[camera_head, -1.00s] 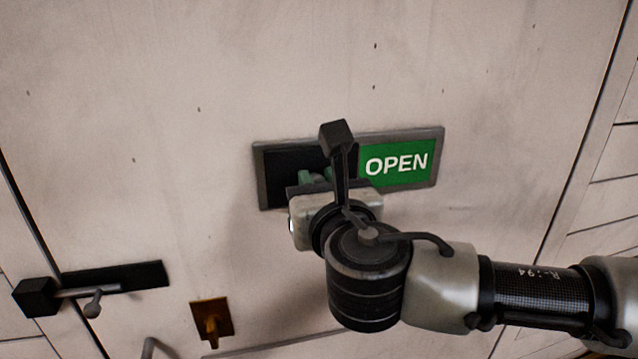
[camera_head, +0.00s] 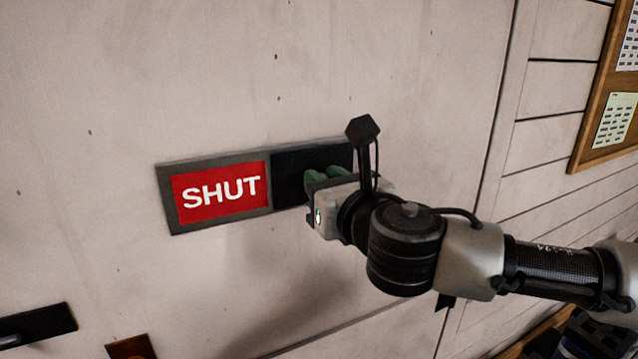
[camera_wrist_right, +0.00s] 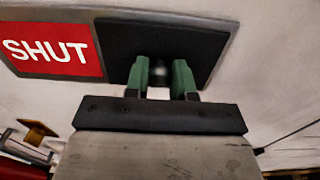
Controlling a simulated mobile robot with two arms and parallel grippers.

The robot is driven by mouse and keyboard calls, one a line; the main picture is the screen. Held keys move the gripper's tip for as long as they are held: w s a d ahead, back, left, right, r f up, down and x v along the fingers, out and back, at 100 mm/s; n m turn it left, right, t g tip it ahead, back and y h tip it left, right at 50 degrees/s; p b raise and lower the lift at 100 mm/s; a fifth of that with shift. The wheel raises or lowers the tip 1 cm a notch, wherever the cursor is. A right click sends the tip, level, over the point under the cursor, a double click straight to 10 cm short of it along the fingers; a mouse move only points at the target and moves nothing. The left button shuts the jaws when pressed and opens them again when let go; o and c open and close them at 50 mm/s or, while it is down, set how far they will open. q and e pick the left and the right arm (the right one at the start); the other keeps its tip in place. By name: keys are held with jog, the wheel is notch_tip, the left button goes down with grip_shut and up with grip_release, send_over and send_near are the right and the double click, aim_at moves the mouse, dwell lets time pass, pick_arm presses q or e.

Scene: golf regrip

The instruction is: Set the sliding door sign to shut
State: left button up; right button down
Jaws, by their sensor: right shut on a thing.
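The sliding door sign (camera_head: 168,197) is a grey frame fixed on a pale door. Its red SHUT panel (camera_head: 221,193) shows on the left side. The black slider (camera_head: 291,177) covers the right side, and no green OPEN panel is visible. My right gripper (camera_head: 325,176) is at the right part of the slider. In the right wrist view, its green fingers (camera_wrist_right: 161,78) are shut on a small rounded knob (camera_wrist_right: 158,66) on the slider. The knob is mostly hidden between the fingers. My left gripper is not in view.
A black door handle plate (camera_head: 48,324) is at the lower left, with a brass plate (camera_head: 130,348) beside it. A cork board with papers (camera_head: 600,110) hangs on the planked wall at the right. The door around the sign is clear.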

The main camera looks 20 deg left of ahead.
jog(key=c, duration=1)
grip_release()
jog(key=shift+w+d, duration=0.15)
jog(key=shift+o, duration=0.2)
jog(key=shift+d, duration=0.1)
jog(key=b+v, duration=0.4)
jog(key=v, duration=0.6)
jog(key=shift+s+d+b, duration=0.2)
jog(key=shift+s+b, duration=0.1)
jog(key=shift+w, duration=0.1)
